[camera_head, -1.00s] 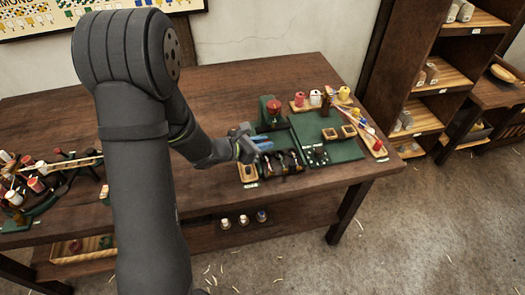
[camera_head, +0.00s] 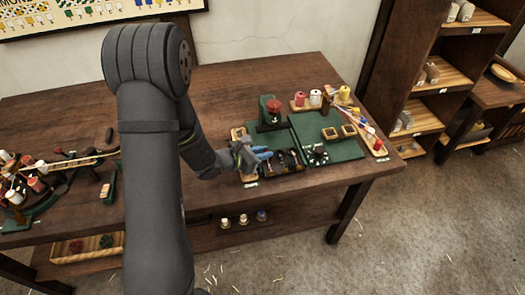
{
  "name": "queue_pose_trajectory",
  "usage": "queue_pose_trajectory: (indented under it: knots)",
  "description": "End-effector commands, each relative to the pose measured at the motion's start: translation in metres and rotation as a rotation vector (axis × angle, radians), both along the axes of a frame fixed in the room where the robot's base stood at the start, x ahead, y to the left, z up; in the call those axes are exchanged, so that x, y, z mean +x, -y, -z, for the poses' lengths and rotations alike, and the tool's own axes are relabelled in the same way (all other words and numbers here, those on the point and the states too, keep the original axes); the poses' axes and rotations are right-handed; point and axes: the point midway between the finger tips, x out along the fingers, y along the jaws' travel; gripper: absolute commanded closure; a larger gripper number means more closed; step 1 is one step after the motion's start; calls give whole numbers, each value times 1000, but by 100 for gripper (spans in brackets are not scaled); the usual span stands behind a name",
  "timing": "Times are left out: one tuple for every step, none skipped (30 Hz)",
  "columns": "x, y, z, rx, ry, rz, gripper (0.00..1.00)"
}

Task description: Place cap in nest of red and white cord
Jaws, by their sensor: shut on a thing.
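My gripper (camera_head: 262,154) is near the left end of a dark tray (camera_head: 288,161) with several slots, at the front of the workbench. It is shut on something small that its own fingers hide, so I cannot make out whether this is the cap. Blue shows at the gripper tip. A wooden piece (camera_head: 250,181) with a light label sits just below the gripper. I cannot pick out the nest of red and white cord for certain at this size.
A green mat (camera_head: 345,150) holds two small wooden frames and a dark round piece (camera_head: 318,155). A green stand with a red top (camera_head: 273,108) is behind the tray. Spools (camera_head: 316,97) stand at the back. Colored items fill the bench's left end.

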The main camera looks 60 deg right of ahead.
Motion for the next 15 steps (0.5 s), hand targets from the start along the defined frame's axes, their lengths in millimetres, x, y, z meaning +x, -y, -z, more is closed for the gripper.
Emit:
queue_pose_trajectory:
  knots:
    - [0,0,2,0,0,0,100]
    - [0,0,2,0,0,0,100]
    - [0,0,2,0,1,0,100]
    - [0,0,2,0,1,0,100]
    - [0,0,2,0,1,0,82]
    - [0,0,2,0,1,0,74]
    - [0,0,2,0,1,0,68]
    - [0,0,2,0,1,0,62]
    - [0,0,2,0,1,0,62]
    - [0,0,2,0,1,0,62]
    - [0,0,2,0,1,0,62]
    - [0,0,2,0,1,0,62]
    - [0,0,2,0,1,0,62]
    - [0,0,2,0,1,0,62]
    - [0,0,2,0,1,0,62]
